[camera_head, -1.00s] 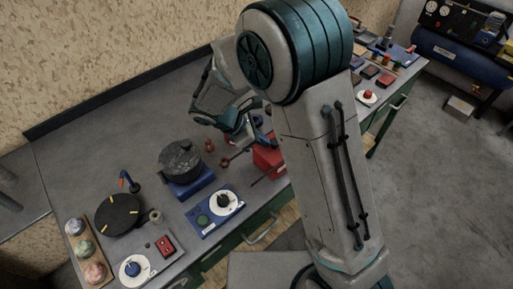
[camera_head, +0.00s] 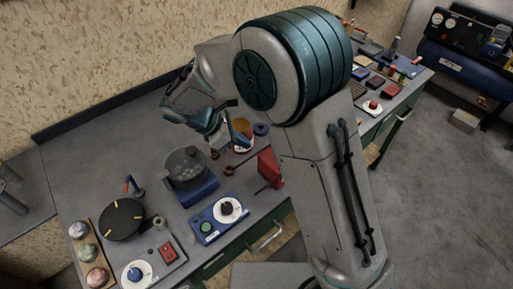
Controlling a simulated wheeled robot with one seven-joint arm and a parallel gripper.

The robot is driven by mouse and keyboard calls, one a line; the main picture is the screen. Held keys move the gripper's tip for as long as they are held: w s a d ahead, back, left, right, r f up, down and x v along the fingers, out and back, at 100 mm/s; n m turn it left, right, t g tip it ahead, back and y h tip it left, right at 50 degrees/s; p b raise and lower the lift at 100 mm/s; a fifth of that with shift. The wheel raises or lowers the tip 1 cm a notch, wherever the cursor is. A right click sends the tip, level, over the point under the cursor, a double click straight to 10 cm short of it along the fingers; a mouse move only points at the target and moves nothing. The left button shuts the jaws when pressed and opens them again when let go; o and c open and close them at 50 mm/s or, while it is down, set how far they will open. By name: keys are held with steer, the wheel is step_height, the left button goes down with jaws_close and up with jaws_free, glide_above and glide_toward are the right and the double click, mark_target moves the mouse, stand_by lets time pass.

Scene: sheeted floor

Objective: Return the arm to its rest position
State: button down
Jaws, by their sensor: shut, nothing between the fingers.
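My arm stands in front of the workbench (camera_head: 95,160) and hides part of its middle. My gripper (camera_head: 236,138) is above the bench behind the pot, next to a yellow-orange cup. It points down and to the right, and its fingers look close together and hold nothing. The joint of my arm covers the bench area to the right of the gripper.
A dark pot (camera_head: 185,165) stands on a blue base left of and below my gripper. A red box (camera_head: 269,168) is close to my arm. A blue dial panel (camera_head: 218,217) and a black turntable (camera_head: 122,219) are nearer the front. The grey floor (camera_head: 440,200) at right is mostly clear.

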steer(key=w+v, duration=0.1)
steer(key=v, duration=0.4)
steer(key=s+d+r+m+g+y, duration=0.1)
steer(key=s+d+r+m+y, duration=0.2)
steer(key=d, duration=0.4)
steer(key=s+d+r+m, duration=0.2)
steer(key=d+m, duration=0.4)
steer(key=d, duration=0.1)
steer(key=s+d+r+m+t+y, duration=0.1)
steer(key=s+d+m+y, duration=0.3)
steer(key=s+d+m, duration=0.6)
steer(key=shift+s+m+t+y, duration=0.3)
steer(key=shift+m+t, duration=0.4)
steer(key=shift+m, duration=0.4)
steer(key=shift+d, duration=0.2)
